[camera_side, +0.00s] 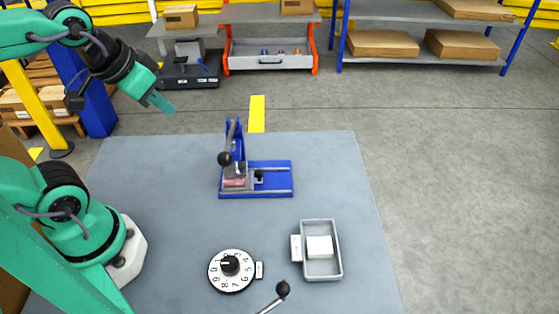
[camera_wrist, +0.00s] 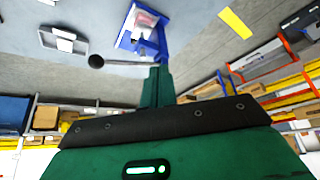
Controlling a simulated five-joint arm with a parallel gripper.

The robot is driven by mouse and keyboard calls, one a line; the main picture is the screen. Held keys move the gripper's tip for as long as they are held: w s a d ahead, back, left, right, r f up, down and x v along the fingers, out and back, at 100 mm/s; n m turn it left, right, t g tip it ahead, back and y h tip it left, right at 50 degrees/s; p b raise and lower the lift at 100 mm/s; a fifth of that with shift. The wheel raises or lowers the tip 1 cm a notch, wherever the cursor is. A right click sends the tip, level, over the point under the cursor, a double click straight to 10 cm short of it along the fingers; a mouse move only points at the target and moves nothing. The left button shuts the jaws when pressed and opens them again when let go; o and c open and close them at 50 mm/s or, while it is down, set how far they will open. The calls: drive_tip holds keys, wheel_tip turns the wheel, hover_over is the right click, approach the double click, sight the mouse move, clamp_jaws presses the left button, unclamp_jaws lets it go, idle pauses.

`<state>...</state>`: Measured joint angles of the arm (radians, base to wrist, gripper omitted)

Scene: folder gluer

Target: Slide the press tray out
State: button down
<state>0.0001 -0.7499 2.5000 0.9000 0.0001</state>
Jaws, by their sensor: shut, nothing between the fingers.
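The blue press (camera_side: 270,165) stands on the grey table, with an upright column at its left end and two rails running right. The press tray (camera_side: 234,183) is a small grey block with a pinkish top, at the left end of the rails beneath the column. A small black knob (camera_side: 259,175) is at its right side. The press lever with its black ball (camera_side: 224,158) stands raised. My gripper (camera_side: 163,104) is shut and empty, high up and left of the press, apart from it. In the wrist view the shut fingers (camera_wrist: 157,85) show below the press (camera_wrist: 143,28).
A numbered dial (camera_side: 231,265) and a black-balled lever (camera_side: 283,289) are at the table's front. A grey bin (camera_side: 336,265) holding a white block (camera_side: 320,247) is at the front right. The table right of the rails is clear. Shelves with boxes (camera_side: 382,43) stand behind.

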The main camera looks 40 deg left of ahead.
idle(0.3)
drive_tip(key=c, duration=1.5)
unclamp_jaws()
drive_tip(key=shift+o, duration=0.9)
drive_tip(key=shift+w, duration=0.2)
drive_tip(key=m+g, duration=0.2)
drive_tip(key=g, duration=0.4)
hover_over(259, 172)
drive_tip(key=s+a, duration=0.3)
drive_tip(key=a, duration=0.1)
drive_tip(key=f, duration=0.3)
drive_tip(key=shift+s+a+f, duration=0.1)
drive_tip(key=shift+s+f, duration=0.05)
drive_tip(key=shift+s, duration=0.05)
drive_tip(key=w+d+f+m+g+y, duration=0.1)
drive_tip(key=w+d+f, duration=0.4)
drive_tip(key=f, duration=0.6)
drive_tip(key=shift+w+d+m+g, duration=0.3)
drive_tip(key=shift+w+m+g, duration=0.55)
drive_tip(key=shift+g, duration=0.55)
drive_tip(key=shift+f, duration=0.15)
drive_tip(key=shift+a+x, duration=0.15)
drive_tip(key=shift+x, duration=1.75)
drive_tip(key=shift+a+x, duration=0.15)
drive_tip(key=shift+x, duration=1.7)
